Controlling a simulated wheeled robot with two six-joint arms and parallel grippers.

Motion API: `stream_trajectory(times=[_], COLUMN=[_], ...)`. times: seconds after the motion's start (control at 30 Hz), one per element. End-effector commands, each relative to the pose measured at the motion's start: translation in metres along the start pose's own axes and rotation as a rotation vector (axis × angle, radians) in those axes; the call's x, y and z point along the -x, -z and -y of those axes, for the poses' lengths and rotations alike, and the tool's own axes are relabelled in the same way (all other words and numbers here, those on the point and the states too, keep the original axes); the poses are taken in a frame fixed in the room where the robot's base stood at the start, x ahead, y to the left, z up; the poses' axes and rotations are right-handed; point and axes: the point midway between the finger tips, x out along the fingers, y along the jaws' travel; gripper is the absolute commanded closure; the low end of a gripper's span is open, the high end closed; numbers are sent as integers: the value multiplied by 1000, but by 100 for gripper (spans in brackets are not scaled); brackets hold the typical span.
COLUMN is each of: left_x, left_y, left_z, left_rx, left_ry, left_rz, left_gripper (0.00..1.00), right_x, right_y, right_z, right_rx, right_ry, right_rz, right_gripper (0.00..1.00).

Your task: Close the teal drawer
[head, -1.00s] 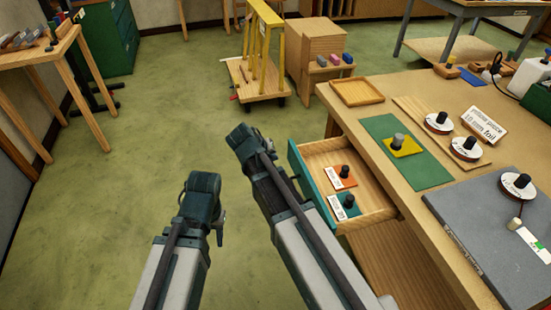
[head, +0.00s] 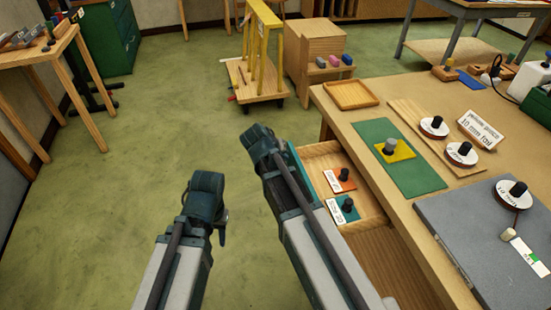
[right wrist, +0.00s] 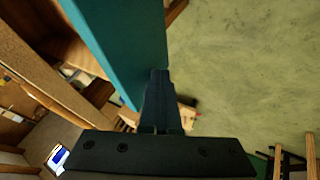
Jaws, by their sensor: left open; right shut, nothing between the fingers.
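The teal drawer's front (head: 294,160) shows as a thin strip, mostly hidden behind my right arm. The drawer stands partly out of the wooden bench, and its wooden inside (head: 322,157) is visible. It holds an orange piece (head: 335,184) and a teal piece (head: 341,214), each with a dark knob and white label. In the right wrist view the teal front panel (right wrist: 125,40) runs beside my right gripper (right wrist: 160,75), which is shut, empty and appears to touch the panel. My left gripper (head: 205,192) is open and empty over the floor, left of the drawer; its fingertips are hard to see.
The bench top carries a wooden tray (head: 351,95), a green mat (head: 415,172) with a yellow piece, white spools and a grey board (head: 470,225). A yellow-framed cart (head: 258,85) stands behind on the floor. The green floor left of the drawer is free.

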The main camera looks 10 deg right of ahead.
Motion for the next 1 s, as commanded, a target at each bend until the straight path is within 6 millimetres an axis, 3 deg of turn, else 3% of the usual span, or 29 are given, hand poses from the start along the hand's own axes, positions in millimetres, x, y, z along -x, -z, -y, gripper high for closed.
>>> stream_trajectory(times=[0.2,0.5,0.73,1.0], left_x=[0,0,0,0], left_y=[0,0,0,0], left_z=[0,0,0,0], left_rx=[0,0,0,0], left_ry=[0,0,0,0], left_rz=[0,0,0,0], left_gripper=[55,55,55,55], right_x=[-25,-55,-68,-72], right_y=[-1,0,0,0], right_z=[-48,-103,-127,-136], right_rx=[-5,-3,-1,0], right_ry=[-3,-2,-1,1], right_rz=[3,2,1,0], right_gripper=[100,100,100,100])
